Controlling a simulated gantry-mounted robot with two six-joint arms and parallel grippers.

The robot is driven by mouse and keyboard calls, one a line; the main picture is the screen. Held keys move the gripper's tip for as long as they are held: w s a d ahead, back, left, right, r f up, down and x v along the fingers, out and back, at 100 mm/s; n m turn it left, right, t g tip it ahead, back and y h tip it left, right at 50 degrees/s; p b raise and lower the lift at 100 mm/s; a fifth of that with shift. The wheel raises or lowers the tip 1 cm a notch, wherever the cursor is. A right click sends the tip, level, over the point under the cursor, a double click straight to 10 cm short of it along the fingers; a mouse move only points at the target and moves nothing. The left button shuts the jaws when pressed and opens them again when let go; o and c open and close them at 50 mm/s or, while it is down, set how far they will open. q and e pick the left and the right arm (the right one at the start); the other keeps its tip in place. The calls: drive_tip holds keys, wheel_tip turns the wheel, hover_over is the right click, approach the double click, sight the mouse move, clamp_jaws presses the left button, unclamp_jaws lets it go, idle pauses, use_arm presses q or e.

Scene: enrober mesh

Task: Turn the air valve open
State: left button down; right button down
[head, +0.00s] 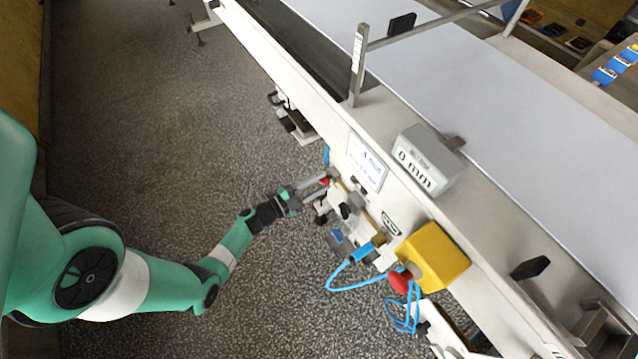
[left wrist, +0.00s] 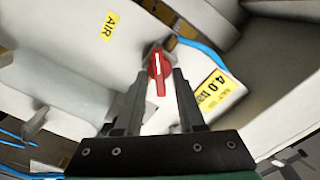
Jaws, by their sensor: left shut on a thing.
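The air valve's red handle (left wrist: 158,66) shows in the left wrist view between the tips of my left gripper (left wrist: 158,88), with a white line along it pointing roughly up the picture. My left gripper is shut on this handle. A yellow AIR label (left wrist: 109,26) is on the white panel to its upper left. In the head view my left gripper (head: 315,188) reaches the side of the machine, and a bit of the red handle (head: 324,181) shows at its tips. My right gripper is not in view.
A yellow box with a red button (head: 400,281) and looping blue hoses (head: 345,288) lie right of the gripper. A grey box reading 0 mm (head: 425,160) stands above. A yellow 4.0 bar label (left wrist: 212,92) is right of the valve. The floor at left is clear.

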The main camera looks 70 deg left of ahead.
use_arm(q)
drive_tip(key=shift+d+f+m+b, duration=0.15)
drive_tip(key=shift+m+b, duration=0.35)
drive_tip(key=shift+m, duration=1.4)
drive_tip(key=shift+a+f+m+b, duration=0.1)
drive_tip(key=shift+m+b, duration=0.4)
drive_tip(key=shift+m, duration=1.4)
drive_tip(key=c, duration=0.9)
unclamp_jaws()
